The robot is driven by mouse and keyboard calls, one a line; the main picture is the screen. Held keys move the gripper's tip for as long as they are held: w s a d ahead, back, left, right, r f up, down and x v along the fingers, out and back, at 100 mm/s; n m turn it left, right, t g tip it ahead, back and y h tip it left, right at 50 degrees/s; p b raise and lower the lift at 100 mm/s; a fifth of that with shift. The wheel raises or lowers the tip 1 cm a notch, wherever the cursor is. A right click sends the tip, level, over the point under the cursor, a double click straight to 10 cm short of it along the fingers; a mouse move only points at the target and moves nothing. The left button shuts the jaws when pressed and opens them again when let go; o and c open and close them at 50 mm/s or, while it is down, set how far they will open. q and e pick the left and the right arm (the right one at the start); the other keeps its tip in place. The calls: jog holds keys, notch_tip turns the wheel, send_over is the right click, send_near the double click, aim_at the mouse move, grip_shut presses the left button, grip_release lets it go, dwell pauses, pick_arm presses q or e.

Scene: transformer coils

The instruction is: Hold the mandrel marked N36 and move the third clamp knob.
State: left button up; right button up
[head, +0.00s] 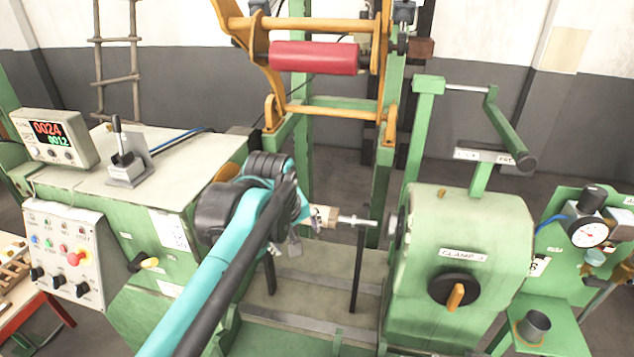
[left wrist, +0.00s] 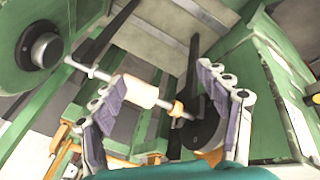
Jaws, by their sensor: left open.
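The mandrel (head: 325,215), a pale wooden cylinder on a metal shaft, spans the gap between the left machine body and the tailstock (head: 480,240); no N36 mark is legible. My left gripper (head: 300,222) is at the mandrel, partly hidden by my arm. In the left wrist view its two padded fingers (left wrist: 163,98) are spread apart, with the pale mandrel (left wrist: 138,90) showing between them. A round black clamp knob (head: 453,290) with an orange handle is on the tailstock front, below a label starting "CLAMP". My right gripper is out of view.
A control panel (head: 68,250) with buttons and a red digital counter (head: 52,137) stand at left. A red roller (head: 314,57) hangs in an orange frame behind. A gauge (head: 589,232) and a small cup (head: 534,325) are at right.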

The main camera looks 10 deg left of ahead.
pick_arm(q)
jog(key=w+r+n+g, duration=0.25)
jog(key=w+n, duration=0.75)
jog(key=w, duration=0.6)
jog(key=x, duration=1.1)
jog(key=shift+d+f, duration=0.25)
jog(key=shift+d, duration=0.05)
grip_shut()
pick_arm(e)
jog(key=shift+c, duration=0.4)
